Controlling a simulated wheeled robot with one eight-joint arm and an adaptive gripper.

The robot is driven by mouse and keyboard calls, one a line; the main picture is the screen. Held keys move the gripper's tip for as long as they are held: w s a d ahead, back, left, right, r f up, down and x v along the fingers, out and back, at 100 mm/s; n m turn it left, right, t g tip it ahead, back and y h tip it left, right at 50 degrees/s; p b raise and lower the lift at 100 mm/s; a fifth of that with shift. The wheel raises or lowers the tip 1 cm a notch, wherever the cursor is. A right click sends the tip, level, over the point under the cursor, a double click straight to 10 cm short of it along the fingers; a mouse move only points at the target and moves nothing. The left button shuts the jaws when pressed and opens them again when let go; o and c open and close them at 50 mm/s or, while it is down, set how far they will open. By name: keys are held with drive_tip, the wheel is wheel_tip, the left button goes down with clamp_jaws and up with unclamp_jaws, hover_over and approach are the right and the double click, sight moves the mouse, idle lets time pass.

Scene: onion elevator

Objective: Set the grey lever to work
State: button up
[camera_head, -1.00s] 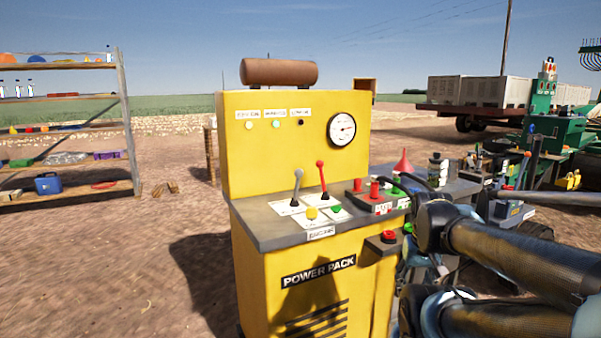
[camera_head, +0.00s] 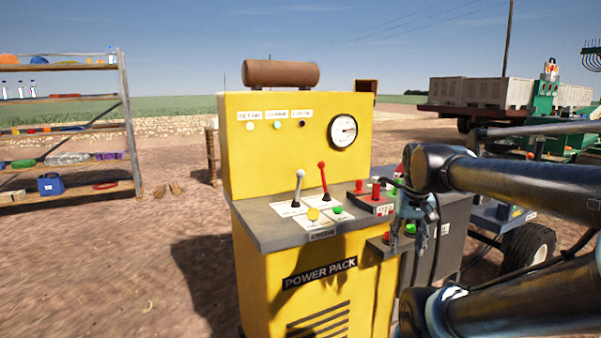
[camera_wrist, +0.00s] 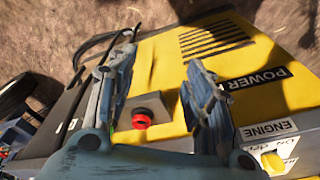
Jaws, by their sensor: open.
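The grey lever (camera_head: 298,188) stands on the shelf of the yellow power pack (camera_head: 240,170), left of a red-knobbed lever (camera_head: 323,182). It leans slightly. My gripper (camera_head: 408,243) hangs at the right front corner of the power pack, to the right of and below the levers, fingers down. In the wrist view my gripper (camera_wrist: 163,85) has its two fingers spread apart with nothing between them. A red button (camera_wrist: 142,117) on a bracket shows beyond and between the fingers. The grey lever does not show in the wrist view.
A gauge (camera_head: 343,131) is on the upright panel. A shelf rack (camera_head: 124,120) stands far left. Air above the levers is clear.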

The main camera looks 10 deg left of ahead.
drive_tip(key=w+a+r, duration=0.6)
drive_tip(key=w+r, duration=0.2)
drive_tip(key=r, duration=0.3)
wheel_tip(320, 180, up, 20)
drive_tip(key=g, duration=0.2)
hover_over(299, 188)
drive_tip(key=f, duration=1.7)
drive_tip(key=shift+s+d+f, duration=0.3)
drive_tip(key=shift+f, duration=0.1)
clamp_jaws()
